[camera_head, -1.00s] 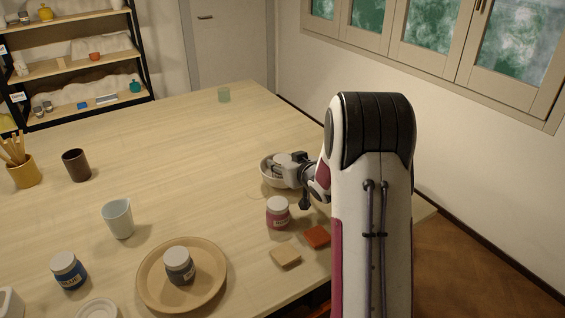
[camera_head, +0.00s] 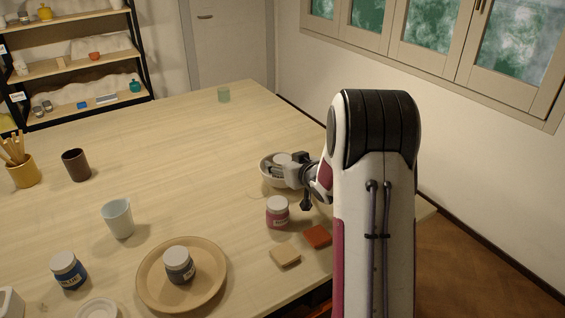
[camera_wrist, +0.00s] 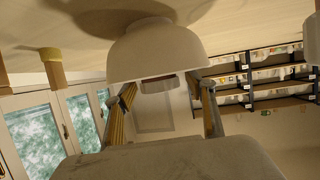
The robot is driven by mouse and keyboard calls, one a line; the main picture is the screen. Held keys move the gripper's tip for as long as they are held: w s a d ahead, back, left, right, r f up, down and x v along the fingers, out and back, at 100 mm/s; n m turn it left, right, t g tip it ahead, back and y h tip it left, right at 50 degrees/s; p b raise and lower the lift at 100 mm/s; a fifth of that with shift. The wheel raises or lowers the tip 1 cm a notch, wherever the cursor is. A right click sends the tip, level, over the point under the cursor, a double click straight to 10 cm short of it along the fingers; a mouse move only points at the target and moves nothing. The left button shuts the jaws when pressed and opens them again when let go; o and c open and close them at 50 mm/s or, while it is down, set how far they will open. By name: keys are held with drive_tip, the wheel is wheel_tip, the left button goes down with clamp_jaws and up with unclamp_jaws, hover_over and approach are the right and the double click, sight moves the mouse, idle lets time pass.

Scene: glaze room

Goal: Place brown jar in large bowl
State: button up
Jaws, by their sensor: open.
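The large white bowl (camera_head: 265,178) stands on the table left of my arm. A jar with a pale lid (camera_head: 283,158) is inside it, its lid showing above the rim. In the upside-down wrist view, the bowl (camera_wrist: 155,50) hides most of the jar, and only a brown-red strip and the lid (camera_wrist: 160,86) show past the rim. This fits the brown jar, though its label is hidden. My gripper (camera_head: 280,171) is at the bowl's right side, open. In the wrist view its fingers (camera_wrist: 164,92) are spread on either side of the lid; contact cannot be told.
A pink jar (camera_head: 277,213), a tan sponge-like block (camera_head: 285,255) and a red block (camera_head: 317,236) lie in front of the bowl. A plate (camera_head: 150,285) holds a dark jar (camera_head: 179,265). A pale cup (camera_head: 118,218) stands left.

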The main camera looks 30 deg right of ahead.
drive_tip(key=v, duration=1.1)
idle(0.8)
drive_tip(key=s+a+r+g+h, duration=0.2)
drive_tip(key=s+a+r+g, duration=0.2)
drive_tip(key=s+a+r, duration=0.6)
drive_tip(key=s+a+f+g+y, duration=0.1)
drive_tip(key=s+a+g, duration=0.1)
drive_tip(key=s+a, duration=0.6)
drive_tip(key=s+a+f+n+g+y, duration=0.1)
drive_tip(key=s+a+f+y, duration=0.1)
drive_tip(key=s+a, duration=0.6)
drive_tip(key=s, duration=0.5)
drive_tip(key=shift+s+g+y, duration=0.3)
drive_tip(key=shift+s+g, duration=0.05)
drive_tip(key=shift+g, duration=0.05)
